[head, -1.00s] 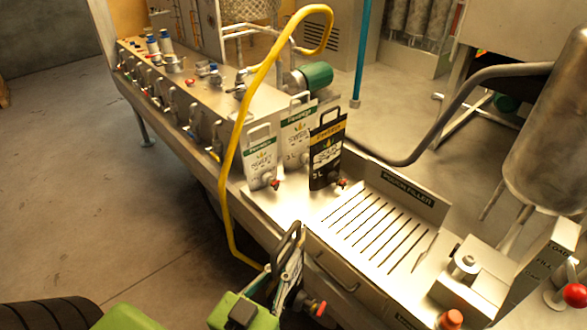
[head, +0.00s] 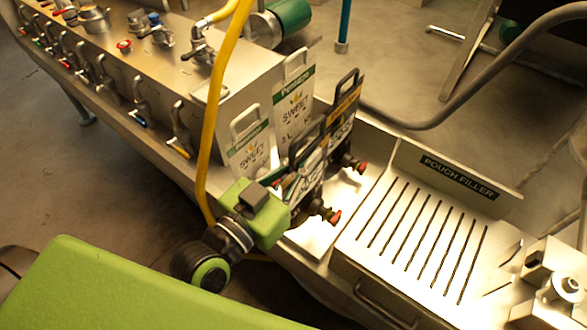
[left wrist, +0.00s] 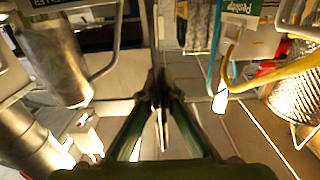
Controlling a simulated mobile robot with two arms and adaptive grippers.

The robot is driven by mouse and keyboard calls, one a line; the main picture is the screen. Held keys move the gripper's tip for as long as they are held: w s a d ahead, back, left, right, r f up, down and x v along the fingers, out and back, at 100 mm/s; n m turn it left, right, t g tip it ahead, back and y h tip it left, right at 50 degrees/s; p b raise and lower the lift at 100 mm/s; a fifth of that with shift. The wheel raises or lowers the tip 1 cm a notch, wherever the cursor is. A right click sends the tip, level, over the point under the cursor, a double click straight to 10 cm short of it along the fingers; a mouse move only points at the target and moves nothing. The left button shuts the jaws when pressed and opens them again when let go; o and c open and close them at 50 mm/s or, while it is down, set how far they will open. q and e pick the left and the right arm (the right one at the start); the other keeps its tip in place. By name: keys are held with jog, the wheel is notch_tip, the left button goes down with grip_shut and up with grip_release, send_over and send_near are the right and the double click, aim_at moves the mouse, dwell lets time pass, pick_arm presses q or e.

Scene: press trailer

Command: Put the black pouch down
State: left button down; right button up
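My left gripper (head: 282,187) is shut on a black pouch (head: 309,183) with a dark handle and a red-tipped spout. The held pouch is upright over the steel ledge, just in front of another black pouch (head: 345,112) with a yellow band. I cannot tell whether its base touches the ledge or whether the two pouches touch. In the left wrist view the fingers (left wrist: 160,98) close on a thin dark edge, seen end-on. Two white pouches (head: 249,150) (head: 292,105) with green bands stand to the left and behind. My right gripper is not in view.
The slotted pouch filler tray (head: 420,235) lies to the right, with its labelled back plate (head: 458,178). A yellow hose (head: 212,110) hangs close to my left gripper. Valves (head: 140,103) line the steel bench at left. Bare ledge (head: 350,195) shows beside the spouts.

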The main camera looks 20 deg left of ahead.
pick_arm(q)
jog(key=w+a+f+b, duration=0.1)
jog(key=w+a+f, duration=0.5)
jog(key=f, duration=0.5)
jog(key=shift+w+a+f, duration=0.25)
jog(key=shift+w+a, duration=0.1)
jog(key=shift+w, duration=0.65)
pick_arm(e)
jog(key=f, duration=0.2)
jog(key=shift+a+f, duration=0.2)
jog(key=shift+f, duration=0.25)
pick_arm(q)
jog(key=c, duration=2.7)
grip_release()
jog(key=shift+f, duration=0.2)
jog(key=o, duration=0.4)
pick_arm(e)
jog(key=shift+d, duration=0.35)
pick_arm(q)
jog(key=shift+r, duration=0.15)
